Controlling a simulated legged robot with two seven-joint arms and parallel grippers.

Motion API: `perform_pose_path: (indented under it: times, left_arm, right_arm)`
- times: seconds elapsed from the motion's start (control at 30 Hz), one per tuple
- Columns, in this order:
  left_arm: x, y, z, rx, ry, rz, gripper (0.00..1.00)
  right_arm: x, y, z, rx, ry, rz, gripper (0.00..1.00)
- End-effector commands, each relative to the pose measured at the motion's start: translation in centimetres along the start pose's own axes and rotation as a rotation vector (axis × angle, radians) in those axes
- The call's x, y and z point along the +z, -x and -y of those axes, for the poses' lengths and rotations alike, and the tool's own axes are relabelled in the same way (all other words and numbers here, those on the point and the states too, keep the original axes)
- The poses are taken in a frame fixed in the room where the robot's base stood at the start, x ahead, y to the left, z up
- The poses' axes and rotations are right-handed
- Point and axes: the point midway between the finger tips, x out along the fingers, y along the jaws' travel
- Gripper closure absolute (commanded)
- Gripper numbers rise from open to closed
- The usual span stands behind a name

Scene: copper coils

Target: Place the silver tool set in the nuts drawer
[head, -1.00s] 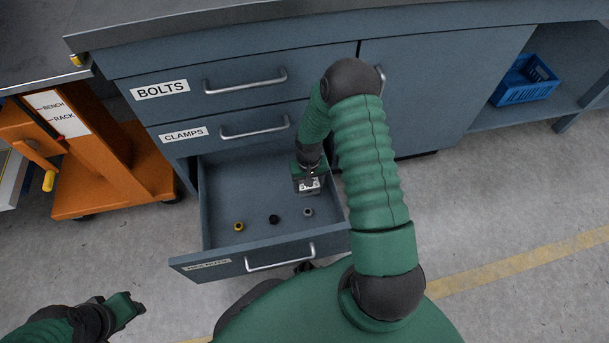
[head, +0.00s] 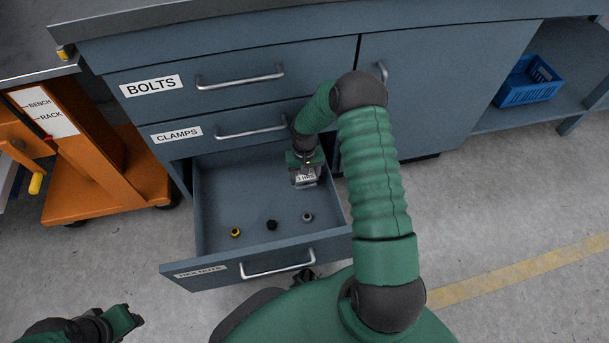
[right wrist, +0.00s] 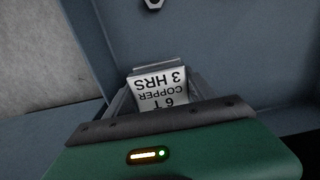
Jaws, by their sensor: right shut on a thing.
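The open bottom drawer (head: 217,201) has a label (head: 201,271) on its front, too blurred to read surely; it may say hex nuts. My right gripper (head: 305,172) is over the back right part of the drawer. It is shut on a silver block (head: 306,182) with a white label. The right wrist view shows the silver block (right wrist: 158,90) between the fingers, its label reading 6 T COPPER 3 HRS. I cannot tell whether it is a tool set or whether it touches the drawer floor. My left gripper (head: 136,318) is low at the left, away from the drawer; its jaws are unclear.
A yellow nut (head: 236,232), a black nut (head: 271,225) and a grey nut (head: 307,217) lie near the drawer's front. The shut bolts drawer (head: 320,62) and clamps drawer (head: 225,146) are above. An orange trolley (head: 115,190) stands left, a blue crate (head: 528,85) right.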

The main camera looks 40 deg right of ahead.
Motion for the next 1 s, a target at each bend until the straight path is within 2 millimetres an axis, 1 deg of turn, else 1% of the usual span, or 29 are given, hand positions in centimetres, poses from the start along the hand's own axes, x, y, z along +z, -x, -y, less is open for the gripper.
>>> perform_pose_path:
  times: [0.27, 0.3, 0.43, 0.7, 0.8, 0.87, 0.9, 1.0]
  left_arm:
    - [0.0, -0.1, 0.0, 0.000, 0.000, 0.000, 0.64]
    - [0.0, -0.1, 0.0, 0.000, 0.000, 0.000, 0.64]
    - [0.0, -0.1, 0.0, 0.000, 0.000, 0.000, 0.64]
    - [0.0, -0.1, 0.0, 0.000, 0.000, 0.000, 0.64]
    - [0.0, 0.0, 0.0, 0.000, 0.000, 0.000, 0.64]
    - [0.0, 0.1, 0.0, 0.000, 0.000, 0.000, 0.64]
    - [-0.1, 0.4, 0.0, 0.000, 0.000, 0.000, 0.64]
    - [-0.6, 2.4, 0.0, 0.000, 0.000, 0.000, 0.64]
  right_arm:
    - [-0.1, -0.5, 0.0, 0.000, 0.001, -0.002, 1.00]
    - [0.0, -0.6, 0.0, 0.000, 0.001, -0.001, 0.33]
    - [0.0, -0.6, 0.0, 0.000, 0.001, -0.001, 0.16]
    - [0.0, -0.6, 0.0, 0.000, 0.000, -0.001, 0.15]
    - [-0.1, -0.2, 0.0, 0.000, 0.000, -0.001, 0.15]
    - [-0.1, 0.5, 0.0, 0.000, -0.001, -0.002, 0.15]
    - [-0.1, 1.2, 0.0, 0.000, 0.000, -0.003, 0.15]
    - [-0.1, 3.7, 0.0, 0.001, 0.000, -0.002, 0.15]
